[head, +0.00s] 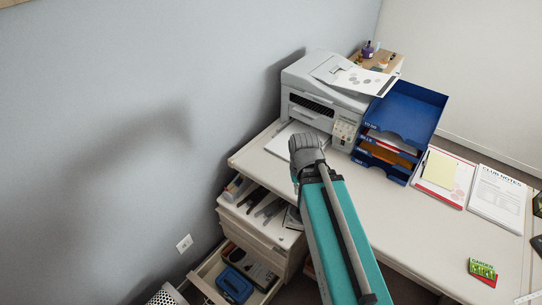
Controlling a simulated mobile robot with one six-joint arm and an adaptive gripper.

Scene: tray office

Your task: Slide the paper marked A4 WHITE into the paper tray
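No label reading A4 WHITE is legible in the head view. A white slab or sheet (288,138) lies at the front of the grey printer (318,104), partly hidden by my arm; I cannot tell whether it is paper or the printer's tray. A printed sheet with grey dots (366,80) lies on top of the printer. A blue stacked letter tray (412,112) stands right of the printer, with white and orange papers inside. My teal arm reaches up in front of the desk. No gripper fingers show.
Right of the letter tray lie a clipboard with a yellow note (440,170) and a CLUB NOTES sheet (497,197). A green and red packet (482,272) lies near the front. Open drawers (238,274) are at lower left. The desk's middle (400,225) is clear.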

